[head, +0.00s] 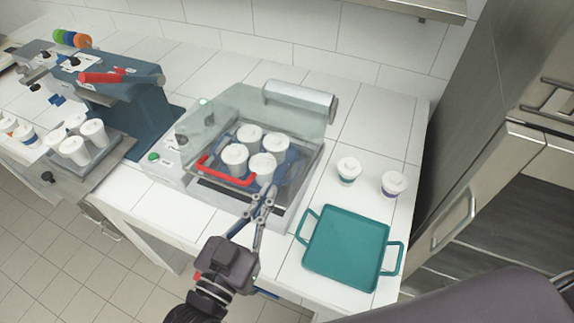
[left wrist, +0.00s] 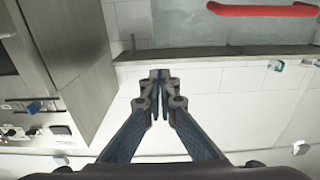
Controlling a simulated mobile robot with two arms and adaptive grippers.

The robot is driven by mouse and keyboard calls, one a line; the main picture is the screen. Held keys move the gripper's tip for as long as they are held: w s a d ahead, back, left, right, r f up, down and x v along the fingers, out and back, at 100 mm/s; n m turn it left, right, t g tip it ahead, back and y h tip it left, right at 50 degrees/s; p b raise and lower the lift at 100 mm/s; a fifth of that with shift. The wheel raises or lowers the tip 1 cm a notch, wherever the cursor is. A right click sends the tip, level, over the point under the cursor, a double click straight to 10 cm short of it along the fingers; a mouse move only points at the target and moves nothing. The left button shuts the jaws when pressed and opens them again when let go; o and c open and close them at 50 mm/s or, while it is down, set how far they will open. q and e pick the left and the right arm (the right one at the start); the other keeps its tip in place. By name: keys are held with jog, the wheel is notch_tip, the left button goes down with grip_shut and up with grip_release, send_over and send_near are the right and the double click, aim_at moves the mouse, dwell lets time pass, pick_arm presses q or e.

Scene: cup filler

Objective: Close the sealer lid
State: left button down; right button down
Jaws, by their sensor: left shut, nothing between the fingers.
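The sealer (head: 168,168) stands on the white counter with its clear lid (head: 225,108) over several white lidded cups (head: 263,167). The red lid handle (head: 226,174) is low at the sealer's front; I cannot tell whether the lid is fully down. My left gripper (head: 268,190) is at the front right of the sealer, right of the handle. Its fingers are together and hold nothing. In the left wrist view the fingertips (left wrist: 160,74) are shut, and the red handle (left wrist: 264,11) is at the top right, apart from them. My right gripper is not in view.
A teal tray (head: 345,248) lies on the counter right of my left gripper. Two lidded cups (head: 348,170) (head: 393,184) stand behind it. A blue-grey machine (head: 115,85) and more cups (head: 74,151) are at the left. A roll (head: 300,93) is at the sealer's back.

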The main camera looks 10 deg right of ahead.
pick_arm(q)
jog(key=r, duration=0.2)
jog(key=b, duration=0.2)
send_over(289, 171)
jog(key=shift+r+t+h, duration=0.2)
jog(key=shift+t+h, duration=0.1)
jog(key=shift+t, duration=0.1)
jog(key=shift+s+a+f+b, duration=0.1)
jog(key=shift+s+f+b, duration=0.05)
jog(key=shift+f+b, duration=0.45)
jog(key=shift+s+a+f+b, duration=0.1)
jog(key=shift+s+f+b, duration=0.05)
jog(key=shift+f+b, duration=0.4)
jog(key=shift+s+a+f+b, duration=0.15)
jog(key=shift+s+f+b, duration=0.1)
jog(key=shift+f+b, duration=0.4)
